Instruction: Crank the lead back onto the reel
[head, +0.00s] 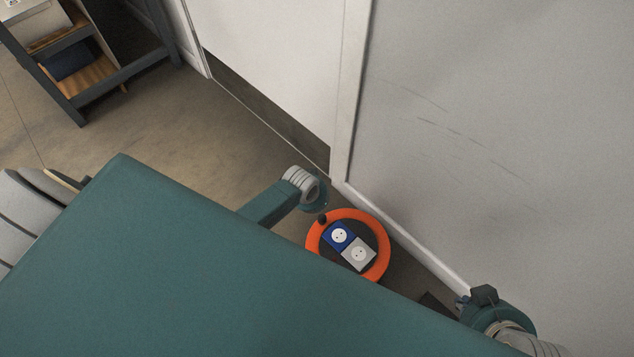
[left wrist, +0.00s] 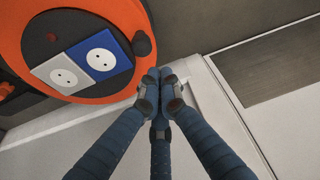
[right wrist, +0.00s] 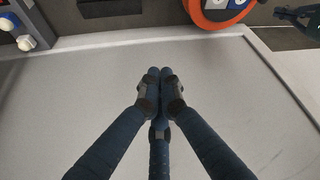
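The cable reel (head: 383,262) is an orange disc with a dark centre near the foot of the wall. It carries a blue socket (head: 338,235) and a grey socket (head: 359,254). A dark crank knob (left wrist: 142,43) stands near its rim in the left wrist view. My left gripper (left wrist: 158,76) is shut and empty, its tips just beside the rim and apart from the knob; my wrist hides it in the head view. My right gripper (right wrist: 160,76) is shut and empty in front of the wall, away from the reel (right wrist: 222,20). I cannot make out a loose lead.
A grey wall panel (head: 500,130) rises right beside the reel, with a pale skirting along its foot. A dark flat object (right wrist: 110,8) lies near the wall. A shelf unit (head: 80,85) stands at the far left. The floor (head: 190,125) between is clear.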

